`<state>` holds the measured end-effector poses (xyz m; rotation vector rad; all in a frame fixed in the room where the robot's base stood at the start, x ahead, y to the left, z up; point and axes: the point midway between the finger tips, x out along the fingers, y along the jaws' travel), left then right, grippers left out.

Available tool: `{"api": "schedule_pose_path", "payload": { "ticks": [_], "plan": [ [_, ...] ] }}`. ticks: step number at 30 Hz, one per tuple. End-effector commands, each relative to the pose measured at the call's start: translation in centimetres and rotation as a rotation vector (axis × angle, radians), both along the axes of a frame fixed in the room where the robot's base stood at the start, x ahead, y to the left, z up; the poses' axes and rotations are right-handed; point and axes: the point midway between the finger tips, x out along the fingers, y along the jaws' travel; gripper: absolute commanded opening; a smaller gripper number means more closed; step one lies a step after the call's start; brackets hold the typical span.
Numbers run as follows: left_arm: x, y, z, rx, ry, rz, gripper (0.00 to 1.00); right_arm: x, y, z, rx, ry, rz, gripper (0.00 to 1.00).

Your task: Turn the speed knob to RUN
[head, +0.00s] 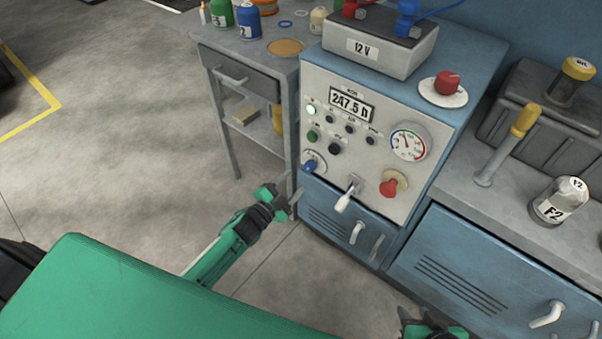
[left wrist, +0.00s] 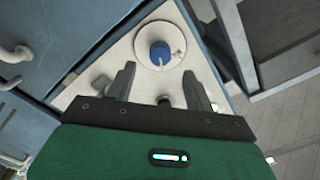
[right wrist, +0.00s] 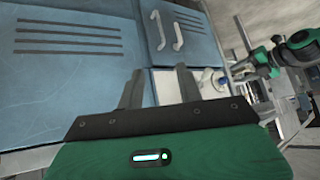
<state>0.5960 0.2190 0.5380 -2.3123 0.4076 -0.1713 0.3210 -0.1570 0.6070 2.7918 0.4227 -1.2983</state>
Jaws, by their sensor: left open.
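A blue knob (head: 310,165) on a round pale dial plate sits at the lower left of the grey control panel (head: 322,75). Its dial lettering is too small to read. In the left wrist view the knob (left wrist: 160,53) shows a pale pointer mark. My left gripper (head: 291,188) is open and empty, just below and left of the knob in the head view. In its wrist view (left wrist: 160,70) the knob lies ahead between the fingertip lines, apart from them. My right gripper (right wrist: 158,78) is open and empty, low in front of the blue cabinet; the head view only partly shows it.
A white-handled lever (head: 346,196) and a red knob (head: 390,186) stick out right of the blue knob. A gauge (head: 408,142) and hour display are above. A 12 V battery (head: 378,42) stands on top. Drawer handles (head: 356,233) project below. Open floor lies left.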

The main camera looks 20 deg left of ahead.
Motion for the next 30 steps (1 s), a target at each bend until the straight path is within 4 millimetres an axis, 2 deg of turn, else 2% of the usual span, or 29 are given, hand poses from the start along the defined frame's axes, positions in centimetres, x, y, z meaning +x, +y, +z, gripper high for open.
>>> {"api": "schedule_pose_path", "payload": {
  "ticks": [1,6,12,30],
  "plan": [
    [-1.1,0.4,0.0,0.001,0.003,0.000,0.53,-0.1,-0.3,0.2,-0.007,0.012,-0.004,0.36],
    [-3.9,1.4,0.1,0.002,0.001,0.000,0.53,-0.5,-0.9,0.4,-0.027,0.053,-0.010,0.36],
    [-5.8,2.1,0.0,0.000,0.000,0.000,0.53,-0.8,-1.3,0.4,-0.039,0.078,-0.014,0.36],
    [-6.2,2.3,0.0,0.001,0.000,0.000,0.53,-0.9,-1.4,0.4,-0.042,0.087,-0.016,0.36]
  ]
}}
